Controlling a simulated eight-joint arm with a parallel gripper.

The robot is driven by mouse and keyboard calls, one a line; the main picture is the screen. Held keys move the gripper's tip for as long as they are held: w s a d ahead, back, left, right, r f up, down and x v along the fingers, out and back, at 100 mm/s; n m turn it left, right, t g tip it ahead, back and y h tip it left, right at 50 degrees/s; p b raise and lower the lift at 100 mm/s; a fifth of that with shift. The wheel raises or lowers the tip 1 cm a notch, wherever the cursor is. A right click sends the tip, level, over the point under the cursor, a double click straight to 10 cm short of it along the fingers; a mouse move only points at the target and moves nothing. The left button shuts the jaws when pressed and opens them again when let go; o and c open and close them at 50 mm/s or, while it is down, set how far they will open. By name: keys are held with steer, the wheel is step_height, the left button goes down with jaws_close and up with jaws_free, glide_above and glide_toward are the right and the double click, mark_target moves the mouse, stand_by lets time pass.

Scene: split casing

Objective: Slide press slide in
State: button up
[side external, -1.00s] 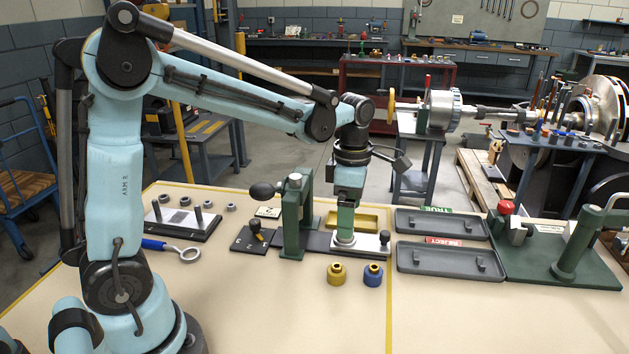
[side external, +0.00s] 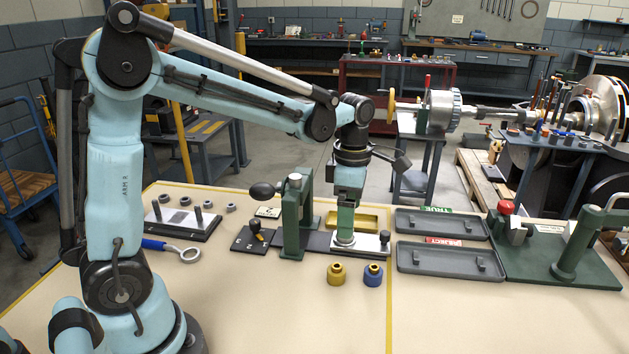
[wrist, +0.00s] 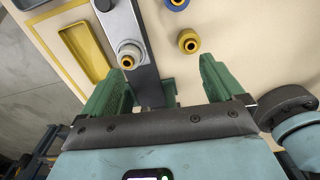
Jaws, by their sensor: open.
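The green arbor press (side external: 292,215) stands on the bench with a black ball handle at its left. Its slide is a silver plate (side external: 367,244) on a dark rail (side external: 319,241), drawn out to the right of the press, with a black knob (side external: 384,237) at its far right end. A pale ring with a gold centre (wrist: 128,55) sits on the plate in the wrist view. My gripper (side external: 345,232) is over the plate, pointing down. In the wrist view my gripper (wrist: 160,82) has its green fingers apart, with the rail visible between them and nothing held.
A gold bushing (side external: 337,274) and a blue bushing (side external: 373,275) stand in front of the slide. A yellow tray (side external: 359,219) lies behind it. Two dark trays, the nearer one (side external: 450,261) at the REJECT sign, lie to the right. The bench front is clear.

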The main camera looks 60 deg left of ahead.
mark_target(385, 232)
steer(key=shift+w, duration=0.1)
steer(key=shift+c, duration=1)
steer(key=shift+m, duration=0.5)
steer(key=w+r, duration=0.1)
steer(key=w, duration=0.2)
steer(key=w+d+r, duration=0.1)
steer(key=w, duration=0.1)
steer(key=w+r, duration=0.2)
steer(key=w, duration=0.1)
steer(key=shift+w+d, duration=0.15)
steer(key=shift+w, duration=0.15)
steer(key=c, duration=0.6)
steer(key=f, duration=1.1)
steer(key=shift+w+d+f, duration=0.1)
steer(key=shift+w+f, duration=0.3)
jaws_close()
